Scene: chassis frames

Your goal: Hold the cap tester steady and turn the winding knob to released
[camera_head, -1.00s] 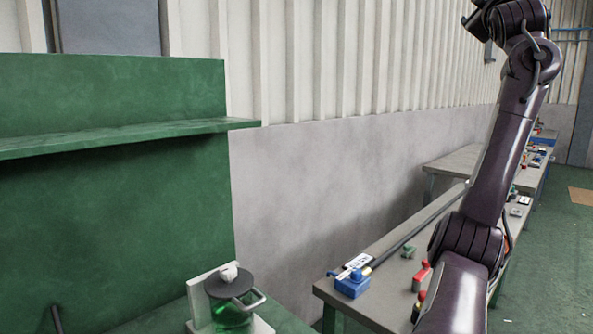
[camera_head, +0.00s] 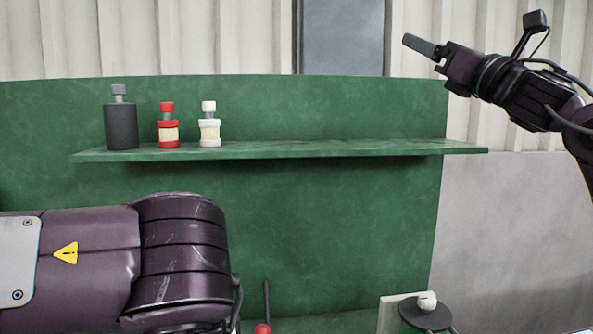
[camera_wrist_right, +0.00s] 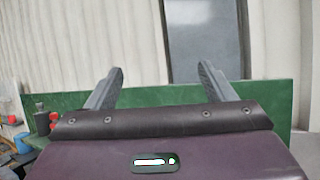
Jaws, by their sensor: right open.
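A device with a dark round top (camera_head: 424,315), a green body and a pale back plate (camera_head: 388,314) stands at the bottom right of the head view; it looks like the cap tester. A small white knob (camera_head: 427,300) sits at its top; I cannot tell its setting. The frame edge cuts off the lower part. My right gripper (camera_head: 424,46) is raised high above the device, away from it, in front of the wall. In the right wrist view its two fingers (camera_wrist_right: 161,70) are apart with nothing between them. My left arm crosses the lower left; its gripper is out of view.
A green shelf (camera_head: 330,150) on a green back panel carries a dark bottle (camera_head: 121,125), a red-topped container (camera_head: 168,128) and a white-topped container (camera_head: 209,127). A thin dark rod with a red ball (camera_head: 263,328) shows low in the middle. The shelf's right part is clear.

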